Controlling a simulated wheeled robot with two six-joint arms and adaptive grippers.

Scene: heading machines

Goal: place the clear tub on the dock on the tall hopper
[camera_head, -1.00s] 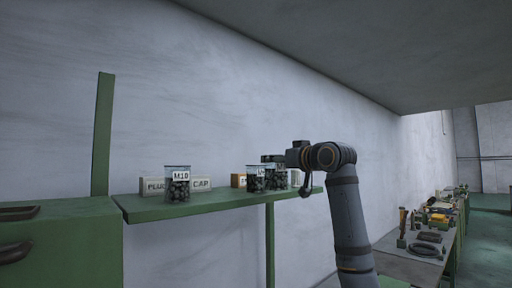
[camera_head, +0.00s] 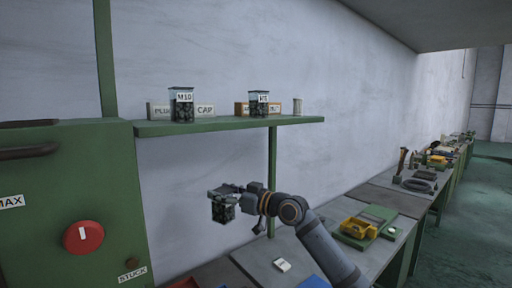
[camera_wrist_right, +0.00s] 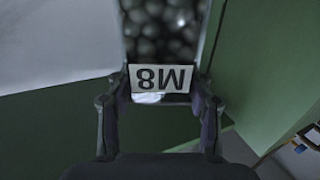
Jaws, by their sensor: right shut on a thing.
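My right gripper (camera_head: 222,192) is shut on a clear tub (camera_head: 223,212) of dark round pieces, in front of the wall and below the shelf. In the right wrist view the tub (camera_wrist_right: 165,35) sits between the fingers (camera_wrist_right: 160,110), its white M8 label upside down. The tub's far end is cut off there. I cannot make out a dock or a tall hopper for certain. My left gripper is not in view.
A green shelf (camera_head: 225,125) holds an M10 tub (camera_head: 181,106), another labelled tub (camera_head: 259,104) and small boxes. A green cabinet (camera_head: 60,185) with a red knob (camera_head: 84,237) stands left.

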